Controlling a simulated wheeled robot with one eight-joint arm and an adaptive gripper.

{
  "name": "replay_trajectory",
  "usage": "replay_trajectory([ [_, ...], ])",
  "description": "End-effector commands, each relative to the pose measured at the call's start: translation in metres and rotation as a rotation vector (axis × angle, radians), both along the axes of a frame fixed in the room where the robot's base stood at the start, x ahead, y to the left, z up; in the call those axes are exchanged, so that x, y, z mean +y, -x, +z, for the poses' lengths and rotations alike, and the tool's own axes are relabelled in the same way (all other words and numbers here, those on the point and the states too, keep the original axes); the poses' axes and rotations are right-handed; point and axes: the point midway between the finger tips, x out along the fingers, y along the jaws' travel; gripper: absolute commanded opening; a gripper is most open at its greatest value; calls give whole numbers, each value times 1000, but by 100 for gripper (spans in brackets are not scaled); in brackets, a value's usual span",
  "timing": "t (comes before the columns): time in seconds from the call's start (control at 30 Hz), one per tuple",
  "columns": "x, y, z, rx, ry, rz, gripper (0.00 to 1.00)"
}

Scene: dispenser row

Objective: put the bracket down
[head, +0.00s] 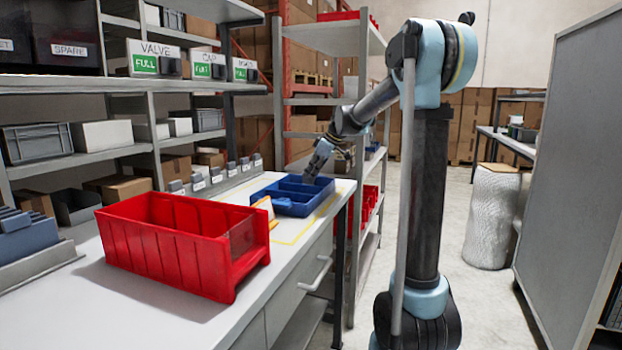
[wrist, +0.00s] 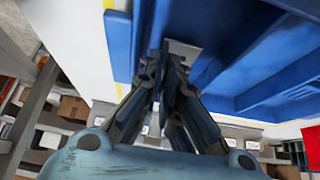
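My gripper (head: 314,176) reaches down into the blue divided tray (head: 296,209) at the far end of the white bench. In the wrist view, the fingers (wrist: 168,58) are drawn close together, with a small flat grey piece at their tips, which looks like the bracket (wrist: 184,47). It is inside the tray, between blue walls (wrist: 122,45). Most of the bracket is hidden by the fingers, and I cannot tell whether it touches the tray floor. The bracket does not show in the head view.
A large red bin (head: 180,245) stands on the bench in front of the tray. An orange-yellow card (head: 265,207) stands between them. Yellow lines (head: 306,231) mark the bench beside the tray. Shelves with labelled bins (head: 157,62) rise behind the bench.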

Motion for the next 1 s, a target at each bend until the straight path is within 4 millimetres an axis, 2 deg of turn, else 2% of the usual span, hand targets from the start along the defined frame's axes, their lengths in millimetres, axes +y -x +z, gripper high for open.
replay_trajectory([
  [0.1, 0, 0, -8, 0, 0, 0, 0],
  [0.33, 0, 0, -8, 0, 0, 0, 0],
  [0.37, 0, 0, -8, 0, 0, 0, 9],
  [0.4, 0, 0, -8, 0, 0, 0, 13],
  [0.73, -1, 0, -8, 0, 0, -1, 13],
  [0.87, -5, 1, -1, 0, 0, -2, 13],
  [1.0, -15, 5, 17, 1, 0, -3, 13],
])
